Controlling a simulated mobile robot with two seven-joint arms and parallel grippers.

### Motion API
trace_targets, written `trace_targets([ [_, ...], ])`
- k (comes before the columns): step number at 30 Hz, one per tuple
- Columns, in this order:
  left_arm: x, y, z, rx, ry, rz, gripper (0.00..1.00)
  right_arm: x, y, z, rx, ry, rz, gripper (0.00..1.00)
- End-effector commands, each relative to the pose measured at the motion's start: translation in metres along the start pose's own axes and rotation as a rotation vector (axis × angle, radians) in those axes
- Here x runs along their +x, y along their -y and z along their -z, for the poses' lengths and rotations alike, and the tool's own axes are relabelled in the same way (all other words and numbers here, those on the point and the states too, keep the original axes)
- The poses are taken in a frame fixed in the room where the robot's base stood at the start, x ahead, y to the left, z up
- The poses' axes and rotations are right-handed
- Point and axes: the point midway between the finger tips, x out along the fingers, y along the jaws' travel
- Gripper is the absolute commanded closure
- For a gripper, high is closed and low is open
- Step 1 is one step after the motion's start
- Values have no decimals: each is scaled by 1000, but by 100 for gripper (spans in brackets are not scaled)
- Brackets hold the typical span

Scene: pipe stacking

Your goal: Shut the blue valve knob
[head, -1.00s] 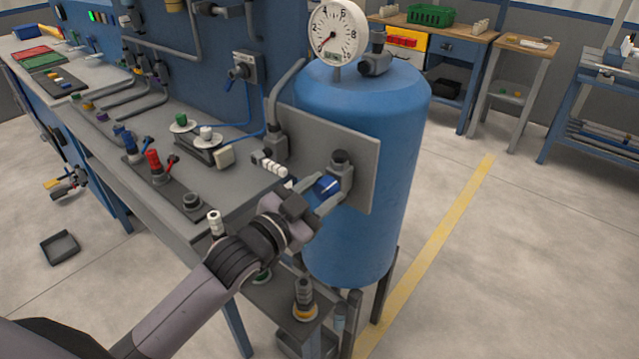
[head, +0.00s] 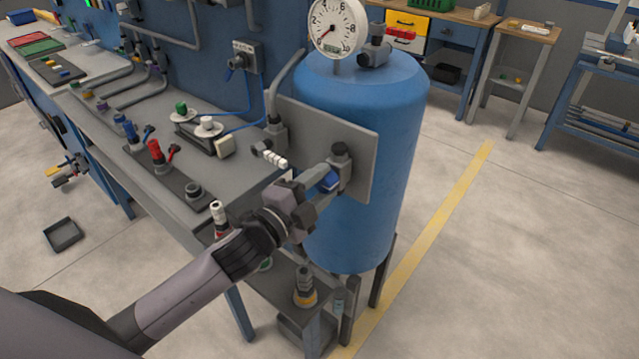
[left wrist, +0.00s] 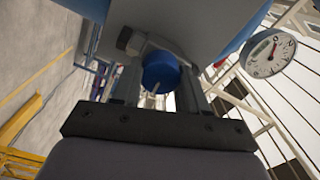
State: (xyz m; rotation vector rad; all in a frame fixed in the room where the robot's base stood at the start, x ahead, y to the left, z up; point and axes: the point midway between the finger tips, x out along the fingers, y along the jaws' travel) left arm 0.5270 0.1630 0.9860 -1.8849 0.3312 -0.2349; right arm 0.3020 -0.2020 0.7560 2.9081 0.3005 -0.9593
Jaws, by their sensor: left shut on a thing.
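The blue valve knob (head: 329,181) sits on a grey valve body (head: 342,166) fixed to a grey plate in front of the blue tank. My left gripper (head: 326,187) reaches it from the front left and is shut on the knob, one finger on each side. In the left wrist view the round blue knob (left wrist: 160,72) lies between the two fingers, near their tips. In the head view the fingers partly cover the knob. My right gripper is not in view.
The blue tank (head: 372,110) carries a round gauge (head: 338,27) on top. A workbench (head: 225,180) with several fittings stands to the left. A lower shelf with a fitting (head: 304,289) is below my arm. Open floor (head: 520,250) lies to the right.

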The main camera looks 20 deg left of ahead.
Motion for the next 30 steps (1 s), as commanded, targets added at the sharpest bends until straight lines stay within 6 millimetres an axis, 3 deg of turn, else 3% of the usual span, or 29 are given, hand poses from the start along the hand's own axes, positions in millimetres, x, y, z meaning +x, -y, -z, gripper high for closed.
trace_targets([
  [22,1,3,3,94,-7,8,87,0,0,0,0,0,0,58],
  [23,1,3,3,94,-7,8,54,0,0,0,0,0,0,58],
  [25,1,3,2,94,-6,7,31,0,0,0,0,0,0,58],
  [30,0,1,1,91,-4,4,31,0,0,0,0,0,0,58],
])
